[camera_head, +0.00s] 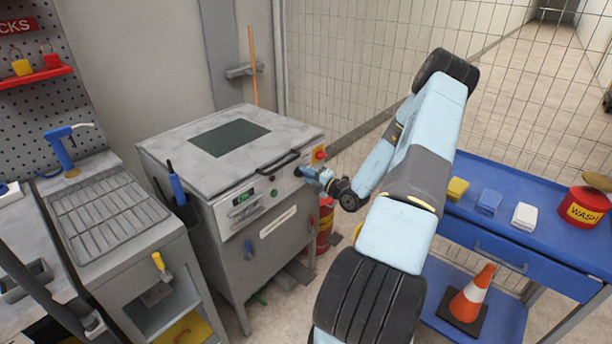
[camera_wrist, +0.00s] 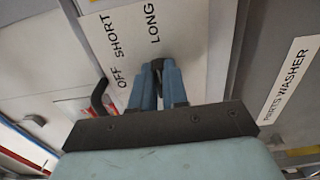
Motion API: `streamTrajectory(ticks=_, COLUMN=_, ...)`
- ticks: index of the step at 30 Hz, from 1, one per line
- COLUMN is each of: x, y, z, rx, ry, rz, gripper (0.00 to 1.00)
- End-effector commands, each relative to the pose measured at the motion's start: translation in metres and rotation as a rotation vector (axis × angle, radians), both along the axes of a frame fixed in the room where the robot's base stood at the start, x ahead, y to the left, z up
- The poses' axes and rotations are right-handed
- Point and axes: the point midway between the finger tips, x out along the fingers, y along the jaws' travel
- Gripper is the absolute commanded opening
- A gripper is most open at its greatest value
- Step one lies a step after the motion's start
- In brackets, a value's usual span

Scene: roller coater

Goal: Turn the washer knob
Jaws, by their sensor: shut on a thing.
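The parts washer (camera_head: 262,205) is a grey cabinet with a dark window in its closed lid. Its white control panel shows in the wrist view with the labels OFF, SHORT and LONG (camera_wrist: 152,24). The dark washer knob (camera_wrist: 157,66) shows just below these labels, between the blue fingertips. My gripper (camera_wrist: 157,78) is shut on the knob; the fingers hide most of it, so I cannot read its pointing direction. In the head view my gripper (camera_head: 308,174) reaches the upper right of the washer's front panel.
A red button on a yellow plate (camera_head: 319,154) is close beside my gripper. The black lid handle (camera_head: 277,164) is just left of it. A blue cart (camera_head: 530,225) with sponges, a red WASH can (camera_head: 583,208) and a cone (camera_head: 470,297) stands right of my arm.

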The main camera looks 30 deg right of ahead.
Motion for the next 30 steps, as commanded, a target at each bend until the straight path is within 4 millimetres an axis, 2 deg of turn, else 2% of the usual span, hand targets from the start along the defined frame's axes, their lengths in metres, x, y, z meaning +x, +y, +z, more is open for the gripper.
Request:
streamTrajectory(ticks=15, x=-0.0013, y=-0.0036, z=-0.0035, rx=0.016, ry=0.014, rz=-0.007, gripper=0.00)
streamTrajectory(ticks=16, x=-0.0013, y=-0.0037, z=-0.0036, rx=0.016, ry=0.014, rz=-0.008, gripper=0.16)
streamTrajectory(ticks=23, x=-0.0009, y=-0.0025, z=-0.0023, rx=0.016, ry=0.011, rz=-0.005, gripper=0.38)
streamTrajectory(ticks=30, x=-0.0008, y=-0.0016, z=-0.0014, rx=0.016, ry=0.009, rz=-0.003, gripper=0.39)
